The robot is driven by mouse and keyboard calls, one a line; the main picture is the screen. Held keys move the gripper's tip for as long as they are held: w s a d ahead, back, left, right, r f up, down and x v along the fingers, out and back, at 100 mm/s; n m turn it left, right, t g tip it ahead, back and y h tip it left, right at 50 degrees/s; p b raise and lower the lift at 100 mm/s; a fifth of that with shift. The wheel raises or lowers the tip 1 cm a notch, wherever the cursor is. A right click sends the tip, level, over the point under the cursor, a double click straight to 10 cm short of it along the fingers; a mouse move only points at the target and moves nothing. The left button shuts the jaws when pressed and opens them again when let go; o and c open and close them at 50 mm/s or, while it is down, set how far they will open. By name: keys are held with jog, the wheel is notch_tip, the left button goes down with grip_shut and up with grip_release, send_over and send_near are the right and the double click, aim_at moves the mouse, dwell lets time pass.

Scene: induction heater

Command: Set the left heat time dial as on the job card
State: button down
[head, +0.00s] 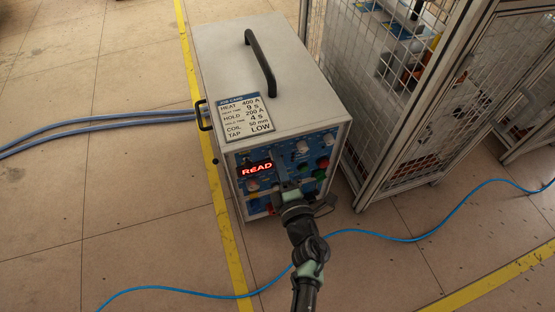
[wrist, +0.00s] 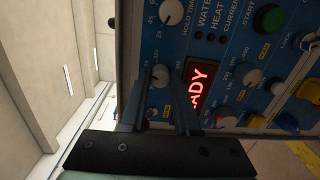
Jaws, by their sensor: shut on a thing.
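The induction heater (head: 268,75) is a pale grey box with a blue front panel. On its top, the job card (head: 243,116) reads HEAT 400 A, HEAT TIME 9 s, HOLD 200 A, HOLD TIME 4 s, COIL 50 mm, TAP LOW. My gripper (head: 283,180) is at the panel. In the wrist view my gripper's fingers (wrist: 161,90) stand on both sides of a small pale dial (wrist: 160,75), shut on it. This seems to be the heat time dial; its label is hidden, and I cannot read its setting.
The hold time dial (wrist: 171,12) sits beside the gripped dial. A red display (wrist: 198,88) shows part of READY. A green start button (wrist: 270,19) and more knobs share the panel. A wire-mesh cage (head: 395,110) stands close right. A blue hose (head: 390,238) crosses the floor.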

jog(key=c, duration=0.6)
grip_release()
jog(key=shift+c, duration=0.2)
jog(key=shift+s, duration=0.15)
jog(key=p+v, duration=0.4)
jog(key=v, duration=0.8)
jog(key=shift+s+d+p, duration=0.2)
jog(key=shift+s+p, duration=0.15)
